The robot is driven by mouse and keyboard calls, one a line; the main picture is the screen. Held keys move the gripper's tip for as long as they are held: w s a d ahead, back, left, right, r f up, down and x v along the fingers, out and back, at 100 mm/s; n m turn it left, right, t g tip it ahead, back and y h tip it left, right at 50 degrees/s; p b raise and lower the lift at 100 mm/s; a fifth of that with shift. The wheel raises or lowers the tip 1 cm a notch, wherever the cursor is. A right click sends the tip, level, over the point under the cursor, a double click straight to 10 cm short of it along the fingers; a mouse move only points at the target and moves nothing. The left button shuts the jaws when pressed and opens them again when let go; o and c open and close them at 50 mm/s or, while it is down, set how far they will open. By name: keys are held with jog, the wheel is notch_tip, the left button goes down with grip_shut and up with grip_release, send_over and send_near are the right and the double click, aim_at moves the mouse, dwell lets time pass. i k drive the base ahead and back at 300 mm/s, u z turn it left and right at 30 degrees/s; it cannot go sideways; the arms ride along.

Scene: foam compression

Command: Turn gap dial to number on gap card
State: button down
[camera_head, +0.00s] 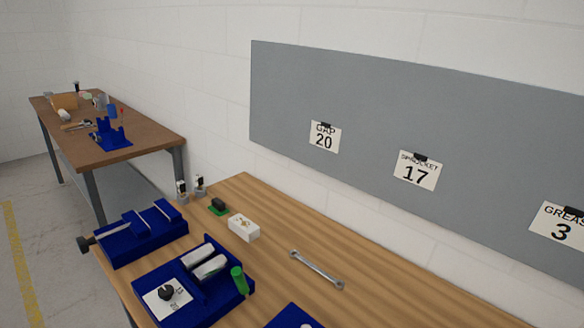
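The gap card (324,138) hangs on the grey board and reads "GAP 20". On the near workbench is a blue fixture (217,295) with a white dial plate (181,301) and a dark knob, which looks like a dial (166,293). The markings on the plate are too small to read, and I cannot tell where the knob points. The same fixture carries two light rounded blocks (208,268) and a green handle (240,281). My gripper is not in view.
A blue vise (142,233) stands left of the fixture. A wrench (316,270), a white block (244,227) and a green-based dark block (218,207) lie on the bench (385,290). Cards reading 17 (417,171) and 3 (560,229) hang rightward. Another bench (150,145) stands behind left.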

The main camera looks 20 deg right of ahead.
aim_at(165, 293)
jog(key=z, duration=0.05)
jog(key=k, duration=0.45)
jog(key=u, duration=0.6)
jog(key=i, duration=1.65)
jog(key=u, duration=0.3)
